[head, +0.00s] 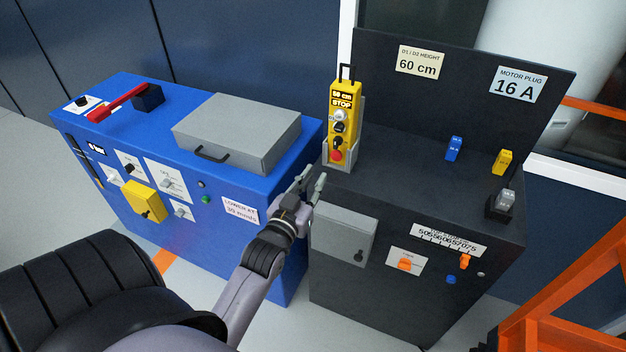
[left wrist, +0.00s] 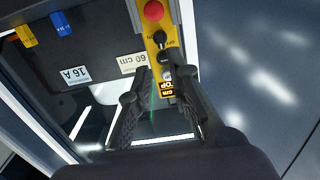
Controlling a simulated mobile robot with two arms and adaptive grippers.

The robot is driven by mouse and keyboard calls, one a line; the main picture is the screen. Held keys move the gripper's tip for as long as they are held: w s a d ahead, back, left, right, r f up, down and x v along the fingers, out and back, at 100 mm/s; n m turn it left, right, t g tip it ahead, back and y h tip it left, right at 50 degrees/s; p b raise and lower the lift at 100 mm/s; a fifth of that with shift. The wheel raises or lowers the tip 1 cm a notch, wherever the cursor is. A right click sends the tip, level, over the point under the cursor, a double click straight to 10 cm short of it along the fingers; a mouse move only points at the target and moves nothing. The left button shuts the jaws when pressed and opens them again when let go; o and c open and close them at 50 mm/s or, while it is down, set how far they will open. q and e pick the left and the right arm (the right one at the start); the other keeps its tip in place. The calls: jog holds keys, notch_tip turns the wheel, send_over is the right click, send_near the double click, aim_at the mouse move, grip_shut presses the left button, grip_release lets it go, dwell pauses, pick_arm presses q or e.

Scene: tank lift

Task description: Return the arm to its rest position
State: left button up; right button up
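My left arm (head: 262,262) reaches up from the bottom of the head view. Its gripper (head: 312,182) is at the near left edge of the dark console, low and to the left of the yellow pendant (head: 343,112). The fingers are apart with nothing between them. In the left wrist view the open gripper (left wrist: 160,95) also shows, with the pendant (left wrist: 158,40) upside down behind the fingers. The pendant stands upright in a grey holder (head: 344,165) and has a red button and a "60 cm STOP" label. My right gripper is not in view.
A blue cabinet (head: 110,140) with a grey lidded box (head: 237,132) and red lever (head: 118,104) stands left. The dark console (head: 410,195) carries blue (head: 454,148), yellow (head: 502,161) and grey (head: 500,205) plugs. An orange frame (head: 570,290) is at lower right.

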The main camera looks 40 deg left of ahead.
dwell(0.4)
pick_arm(q)
jog(key=s+d+f+m+g+h, duration=0.1)
jog(key=s+d+f+g, duration=0.15)
jog(key=f, duration=0.85)
jog(key=s+d+f+g+h, duration=0.2)
jog(key=s+d+f, duration=0.15)
jog(key=f, duration=0.85)
jog(key=s+d+f+m+g+h, duration=0.1)
jog(key=s+d+f+g, duration=0.15)
jog(key=f, duration=0.85)
jog(key=s+d+f+m+g, duration=0.1)
jog(key=s+d+f+g, duration=0.1)
jog(key=s+f, duration=0.5)
jog(key=s+d+f+m+g, duration=0.1)
jog(key=s+d+f+g, duration=0.15)
jog(key=s+f, duration=0.45)
jog(key=s+a+f+g, duration=0.1)
jog(key=s+f+g, duration=0.1)
jog(key=s, duration=0.7)
jog(key=s+f+m+g, duration=0.1)
jog(key=s+f+g, duration=0.2)
jog(key=s, duration=0.6)
notch_tip(320, 180, down, 2)
jog(key=shift+s+a+f, duration=0.1)
jog(key=shift+s+a, duration=0.1)
jog(key=shift+a, duration=0.15)
